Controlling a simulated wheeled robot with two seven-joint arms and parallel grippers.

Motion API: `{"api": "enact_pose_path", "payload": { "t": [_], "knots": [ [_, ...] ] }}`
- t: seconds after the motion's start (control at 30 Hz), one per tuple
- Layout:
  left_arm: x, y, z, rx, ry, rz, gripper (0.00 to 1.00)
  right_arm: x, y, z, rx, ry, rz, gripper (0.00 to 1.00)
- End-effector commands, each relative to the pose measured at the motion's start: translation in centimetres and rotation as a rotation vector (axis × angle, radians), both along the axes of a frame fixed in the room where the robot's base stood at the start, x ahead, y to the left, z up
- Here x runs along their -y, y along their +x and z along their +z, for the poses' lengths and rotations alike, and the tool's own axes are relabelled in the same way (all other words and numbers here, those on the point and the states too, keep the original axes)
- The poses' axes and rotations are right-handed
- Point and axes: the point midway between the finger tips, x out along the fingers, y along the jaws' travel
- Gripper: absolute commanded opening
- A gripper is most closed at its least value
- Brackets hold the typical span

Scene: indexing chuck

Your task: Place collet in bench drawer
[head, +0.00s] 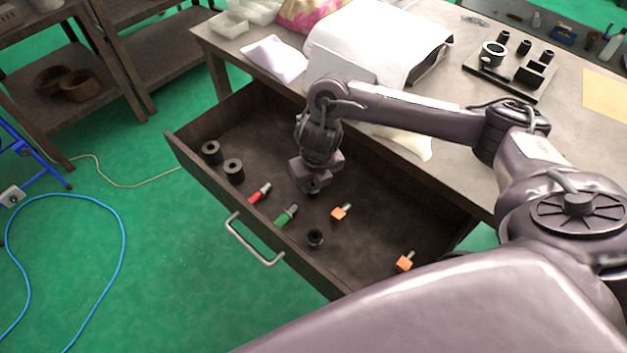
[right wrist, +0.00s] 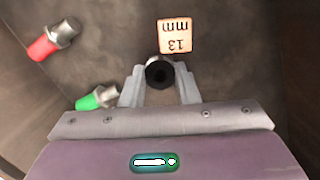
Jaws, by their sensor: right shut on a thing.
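The open bench drawer (head: 262,143) is pulled out below the workbench. My right gripper (head: 313,188) is inside the drawer, pointing down. In the right wrist view its fingers (right wrist: 159,92) are shut on a small dark round collet (right wrist: 158,74) with a hole in its top. In the head view only a dark bit of the collet shows under the gripper. I cannot tell whether it touches the drawer floor. Another black ring-shaped piece (head: 315,238) lies near the drawer front. My left gripper is not in view.
A white-covered machine (head: 365,40) and a black-fitted plate (head: 515,70) stand on the bench.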

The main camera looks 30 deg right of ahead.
Motion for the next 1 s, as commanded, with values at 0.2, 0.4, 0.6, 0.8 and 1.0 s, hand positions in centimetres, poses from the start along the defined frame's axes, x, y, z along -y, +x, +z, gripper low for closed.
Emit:
{"api": "enact_pose_path", "payload": {
  "t": [0.2,0.4,0.6,0.8,1.0],
  "knots": [
    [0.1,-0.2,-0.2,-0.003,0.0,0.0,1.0,0.0,0.0,-0.3,-0.001,-0.001,0.0,0.46],
    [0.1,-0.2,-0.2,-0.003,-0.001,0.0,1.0,0.0,0.0,-0.3,-0.001,-0.001,0.0,0.5],
    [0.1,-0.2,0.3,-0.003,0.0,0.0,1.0,0.0,0.0,0.5,0.001,0.0,0.0,0.5],
    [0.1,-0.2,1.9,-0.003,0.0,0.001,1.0,0.0,-0.4,4.3,0.005,-0.003,0.003,0.5],
    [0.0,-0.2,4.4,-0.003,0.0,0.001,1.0,0.0,-1.0,8.8,0.006,-0.002,0.001,0.5]
  ]
}}
